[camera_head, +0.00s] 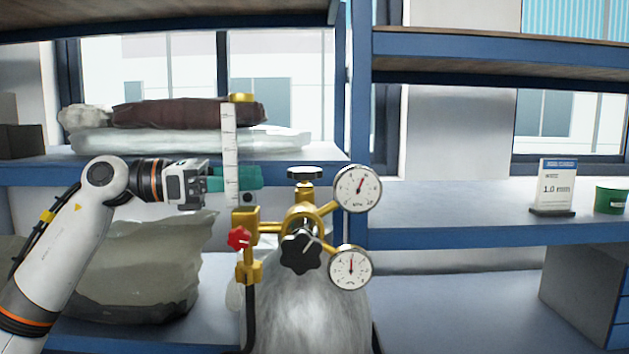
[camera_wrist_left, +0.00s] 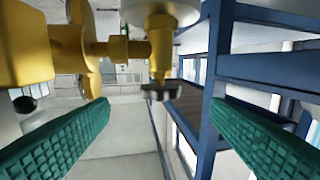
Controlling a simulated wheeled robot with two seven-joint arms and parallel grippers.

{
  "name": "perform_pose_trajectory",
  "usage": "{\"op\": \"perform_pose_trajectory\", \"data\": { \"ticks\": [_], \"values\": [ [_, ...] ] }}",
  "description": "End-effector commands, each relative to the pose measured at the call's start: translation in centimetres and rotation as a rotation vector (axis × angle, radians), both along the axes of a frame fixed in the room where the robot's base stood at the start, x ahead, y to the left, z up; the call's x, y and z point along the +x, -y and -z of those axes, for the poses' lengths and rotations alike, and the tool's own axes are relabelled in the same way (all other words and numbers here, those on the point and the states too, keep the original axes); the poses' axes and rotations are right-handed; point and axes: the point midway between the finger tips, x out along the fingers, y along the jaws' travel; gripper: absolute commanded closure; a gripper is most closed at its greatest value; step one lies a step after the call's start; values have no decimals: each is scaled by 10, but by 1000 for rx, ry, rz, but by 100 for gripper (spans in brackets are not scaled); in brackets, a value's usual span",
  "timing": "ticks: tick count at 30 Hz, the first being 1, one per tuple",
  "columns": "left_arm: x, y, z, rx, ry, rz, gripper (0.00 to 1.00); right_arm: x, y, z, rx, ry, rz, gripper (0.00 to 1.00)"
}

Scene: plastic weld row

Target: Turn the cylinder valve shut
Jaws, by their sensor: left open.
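The gas cylinder (camera_head: 305,315) stands upright in the middle of the head view with a brass valve and regulator body (camera_head: 300,222) on top. A black handwheel (camera_head: 305,173) caps the valve. A black star knob (camera_head: 301,252) faces me and a small red knob (camera_head: 239,238) sits at the left. My left gripper (camera_head: 252,178) is left of the black handwheel, at about its height and apart from it. In the left wrist view its green fingers (camera_wrist_left: 160,118) are spread and empty, with a dark disc on a brass stem (camera_wrist_left: 160,92) ahead between them. My right gripper is not seen.
Two round gauges (camera_head: 358,188) flank the valve on the right. A clear graduated tube (camera_head: 230,150) stands upright close to my left fingers. Blue shelving (camera_head: 450,238) surrounds the cylinder, with bags at left, a sign (camera_head: 555,187) and a green cup (camera_head: 610,200) at right.

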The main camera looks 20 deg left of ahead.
Motion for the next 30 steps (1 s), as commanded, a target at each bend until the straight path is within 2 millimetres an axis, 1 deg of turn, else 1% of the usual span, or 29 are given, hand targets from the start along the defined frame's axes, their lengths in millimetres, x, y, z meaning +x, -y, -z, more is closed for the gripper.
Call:
{"op": "perform_pose_trajectory", "data": {
  "ticks": [1, 5, 9, 15, 21, 30],
  "values": [
    [3, 7, -3, 0, -1, 4, 28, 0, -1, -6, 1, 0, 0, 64],
    [13, 29, -5, 0, -1, 6, 28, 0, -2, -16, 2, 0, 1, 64],
    [26, 55, -6, 0, -1, 8, 28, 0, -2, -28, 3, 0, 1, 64],
    [42, 85, -4, 0, -1, 6, 28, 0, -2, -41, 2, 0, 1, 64],
    [50, 99, -2, 0, 0, 4, 28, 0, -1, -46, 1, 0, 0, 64],
    [51, 100, -1, 0, 1, 3, 28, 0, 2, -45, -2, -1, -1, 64]
  ]
}}
